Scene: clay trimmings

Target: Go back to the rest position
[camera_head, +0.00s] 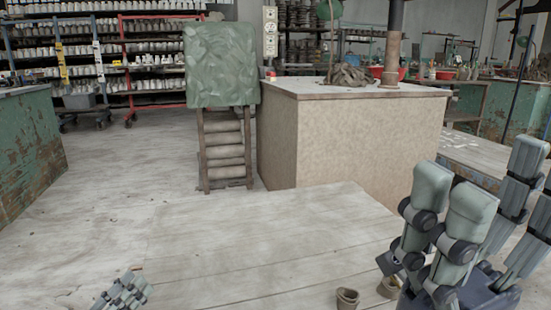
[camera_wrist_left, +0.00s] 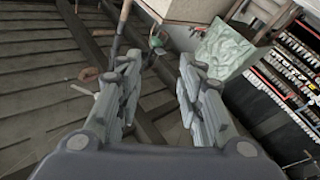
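My left gripper (camera_head: 125,290) shows small at the bottom left of the head view, low over the near edge of the plank table (camera_head: 250,255). In the left wrist view its two grey-green fingers (camera_wrist_left: 158,90) stand apart, with nothing held between them. My right gripper (camera_head: 480,215) is large at the right of the head view, its fingers pointing up and spread apart. I see nothing between them. Two small brown cup-like things lie on the table's near edge: one (camera_head: 347,298) in the open, one (camera_head: 388,288) partly covered by my right gripper.
A tan cabinet (camera_head: 365,140) stands behind the table, with a brown heap (camera_head: 350,76) on top. Shelves of pots (camera_head: 150,55) line the back. The floor (camera_head: 110,180) at left is clear.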

